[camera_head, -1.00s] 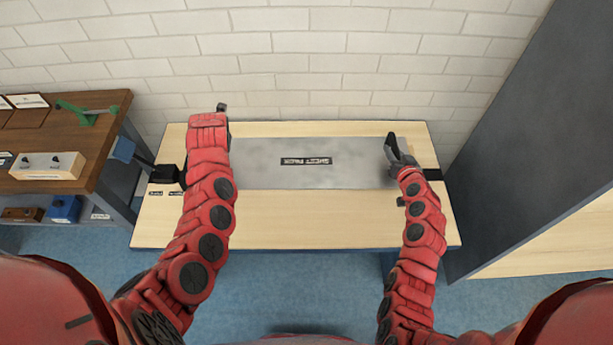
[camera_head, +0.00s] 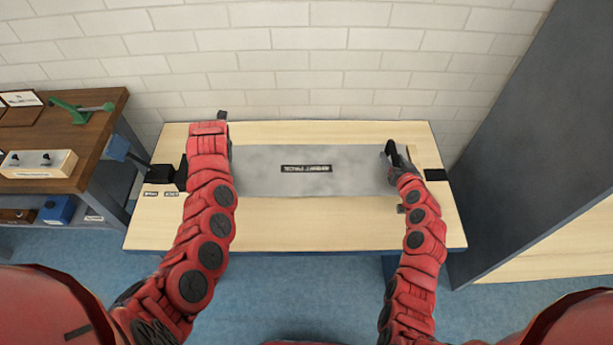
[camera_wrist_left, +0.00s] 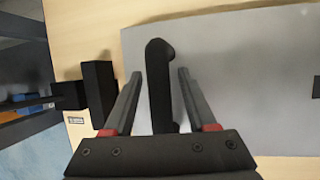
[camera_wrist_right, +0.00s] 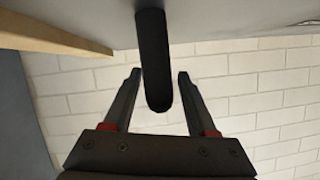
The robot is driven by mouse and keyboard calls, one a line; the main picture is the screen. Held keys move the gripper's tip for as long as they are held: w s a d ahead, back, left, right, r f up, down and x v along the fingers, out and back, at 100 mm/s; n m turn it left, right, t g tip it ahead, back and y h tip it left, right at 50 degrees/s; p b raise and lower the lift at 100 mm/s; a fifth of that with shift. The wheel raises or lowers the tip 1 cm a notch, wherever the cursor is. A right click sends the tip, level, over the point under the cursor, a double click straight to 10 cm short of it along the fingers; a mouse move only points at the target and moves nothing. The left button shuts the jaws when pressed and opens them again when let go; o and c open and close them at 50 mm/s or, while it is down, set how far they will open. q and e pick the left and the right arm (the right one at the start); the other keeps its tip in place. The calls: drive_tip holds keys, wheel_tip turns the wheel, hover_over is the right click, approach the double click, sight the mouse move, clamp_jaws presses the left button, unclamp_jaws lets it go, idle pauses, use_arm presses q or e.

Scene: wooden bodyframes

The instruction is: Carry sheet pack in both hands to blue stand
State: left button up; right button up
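The sheet pack (camera_head: 265,170) is a flat grey slab with a dark label, lying level over a pale wooden top with a blue front edge, apparently the blue stand (camera_head: 300,235). I cannot tell whether it touches the top. My left gripper (camera_wrist_left: 161,75) has its fingers on either side of the pack's black left handle (camera_wrist_left: 159,95), with gaps on both sides. My right gripper (camera_wrist_right: 158,74) likewise straddles the black right handle (camera_wrist_right: 153,50) with gaps. In the head view my left gripper is mostly hidden by its arm; my right gripper (camera_head: 395,155) is at the pack's right end.
Black blocks stand on the top at the left (camera_head: 164,174) and right (camera_head: 436,175) of the pack. A brown workbench (camera_head: 85,150) with tools is at the left. A tall dark panel (camera_head: 510,160) rises at the right. A white brick wall (camera_head: 300,60) is behind.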

drive_tip(key=shift+s, duration=0.1)
use_arm(q)
drive_tip(key=v, duration=1.2)
use_arm(e)
drive_tip(key=v, duration=1.1)
drive_tip(key=shift+s, duration=0.35)
drive_tip(key=shift+r, duration=0.1)
